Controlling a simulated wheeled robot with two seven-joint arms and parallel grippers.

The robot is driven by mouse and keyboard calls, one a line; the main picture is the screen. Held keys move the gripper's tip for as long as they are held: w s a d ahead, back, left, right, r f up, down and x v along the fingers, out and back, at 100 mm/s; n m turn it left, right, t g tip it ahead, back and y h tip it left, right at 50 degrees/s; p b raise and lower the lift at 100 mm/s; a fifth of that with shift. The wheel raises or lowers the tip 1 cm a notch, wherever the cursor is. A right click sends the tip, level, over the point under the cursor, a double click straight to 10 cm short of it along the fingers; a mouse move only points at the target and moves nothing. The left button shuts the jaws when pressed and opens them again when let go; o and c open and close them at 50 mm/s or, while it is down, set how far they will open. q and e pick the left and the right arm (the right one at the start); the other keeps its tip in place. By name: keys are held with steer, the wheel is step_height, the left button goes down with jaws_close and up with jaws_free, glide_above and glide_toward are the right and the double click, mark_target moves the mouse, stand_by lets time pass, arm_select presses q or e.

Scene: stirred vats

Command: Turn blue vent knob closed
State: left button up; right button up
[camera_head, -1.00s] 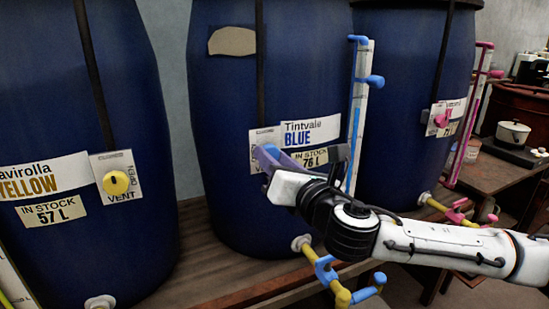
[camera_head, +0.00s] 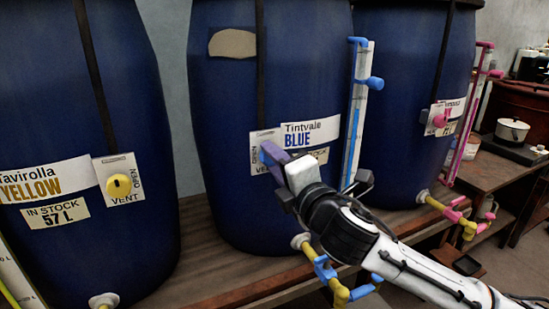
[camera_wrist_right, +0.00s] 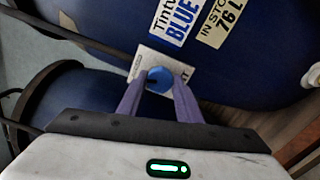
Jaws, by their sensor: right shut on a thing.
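The blue vent knob (camera_wrist_right: 159,80) sits on a white vent plate (camera_wrist_right: 180,62) on the middle vat's front. My right gripper (camera_wrist_right: 159,86) has its two purple fingers on either side of the knob and is shut on it. In the head view the same right gripper (camera_head: 270,152) reaches the vent plate (camera_head: 256,141) from the lower right and hides most of the knob. The blue vat (camera_head: 225,100) carries a "Tintvale BLUE" label (camera_head: 308,133). My left gripper is not in view.
A yellow vat (camera_head: 60,110) with a yellow vent knob (camera_head: 118,186) stands at left, and another vat (camera_head: 400,80) with a pink knob (camera_head: 441,119) at right. A clear gauge tube (camera_head: 355,115) and a blue-handled tap (camera_head: 327,272) are close to my right arm.

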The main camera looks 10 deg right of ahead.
steer(key=shift+m+p, duration=0.35)
steer(key=shift+m, duration=1.15)
steer(key=o, duration=1)
steer(key=shift+o, duration=0.2)
steer(key=shift+s, duration=0.1)
steer(key=s+d+b, duration=0.1)
steer(key=s+d, duration=0.1)
steer(key=s, duration=0.8)
